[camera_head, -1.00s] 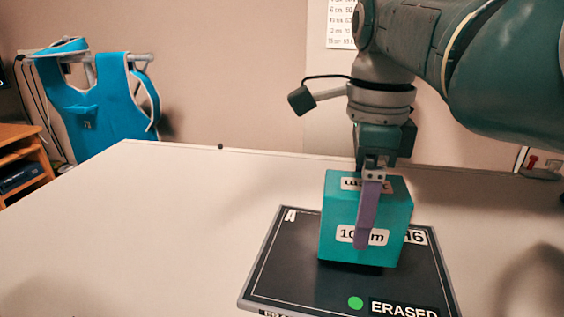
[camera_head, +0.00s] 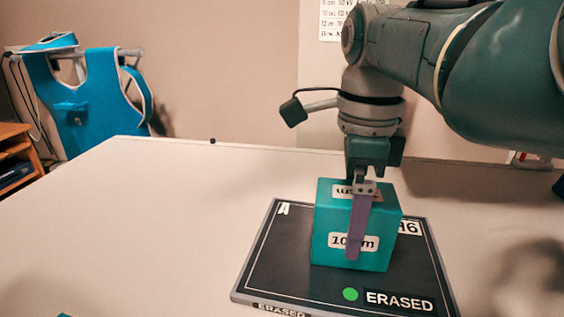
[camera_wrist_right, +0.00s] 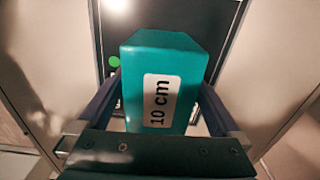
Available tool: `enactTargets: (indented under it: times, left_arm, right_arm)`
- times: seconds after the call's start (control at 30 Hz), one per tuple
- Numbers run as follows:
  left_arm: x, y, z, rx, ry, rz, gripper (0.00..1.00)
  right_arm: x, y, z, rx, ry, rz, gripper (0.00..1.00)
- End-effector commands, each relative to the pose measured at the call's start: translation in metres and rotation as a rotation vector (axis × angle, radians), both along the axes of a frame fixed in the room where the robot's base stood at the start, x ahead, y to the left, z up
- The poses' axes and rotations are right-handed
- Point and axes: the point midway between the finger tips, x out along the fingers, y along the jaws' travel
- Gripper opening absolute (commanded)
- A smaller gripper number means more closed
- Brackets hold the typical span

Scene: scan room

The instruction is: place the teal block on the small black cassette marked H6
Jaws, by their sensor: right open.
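The teal block (camera_head: 328,213), labelled 10 cm, sits upright on the black cassette (camera_head: 290,258), towards its right rear part; I see no clear gap below it. The cassette lies flat and carries an H6 label, a green dot and ERASED labels. My right gripper (camera_head: 356,238) points down with its fingers straddling the block. In the right wrist view the block (camera_wrist_right: 190,62) stands between the spread fingers (camera_wrist_right: 157,88), with the cassette (camera_wrist_right: 215,25) beyond it. The right gripper is open. My left gripper is out of view.
A small teal corner (camera_head: 65,315) shows at the bottom edge. A blue apron (camera_head: 95,105) hangs on a rack behind, beside a wooden shelf (camera_head: 18,160).

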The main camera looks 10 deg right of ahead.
Motion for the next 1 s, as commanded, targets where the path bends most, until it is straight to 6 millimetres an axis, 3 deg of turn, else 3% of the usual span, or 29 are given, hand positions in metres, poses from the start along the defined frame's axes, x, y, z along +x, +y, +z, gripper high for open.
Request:
enactTargets:
  times: [0.17,0.4,0.6,0.8,1.0]
  left_arm:
    - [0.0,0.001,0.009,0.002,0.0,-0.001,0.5]
    - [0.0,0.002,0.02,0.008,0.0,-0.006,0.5]
    - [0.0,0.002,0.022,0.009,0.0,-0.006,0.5]
    - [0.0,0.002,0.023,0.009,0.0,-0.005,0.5]
    - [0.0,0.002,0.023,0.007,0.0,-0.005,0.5]
  right_arm:
    - [0.001,0.0,0.02,-0.001,-0.004,0.0,1.0]
    - [0.001,0.0,0.074,0.0,-0.005,-0.001,1.0]
    - [0.001,0.0,0.109,0.0,-0.003,0.0,1.0]
    - [0.0,0.0,0.123,0.0,-0.001,0.0,1.0]
    - [0.0,0.0,0.123,-0.001,0.0,0.0,1.0]
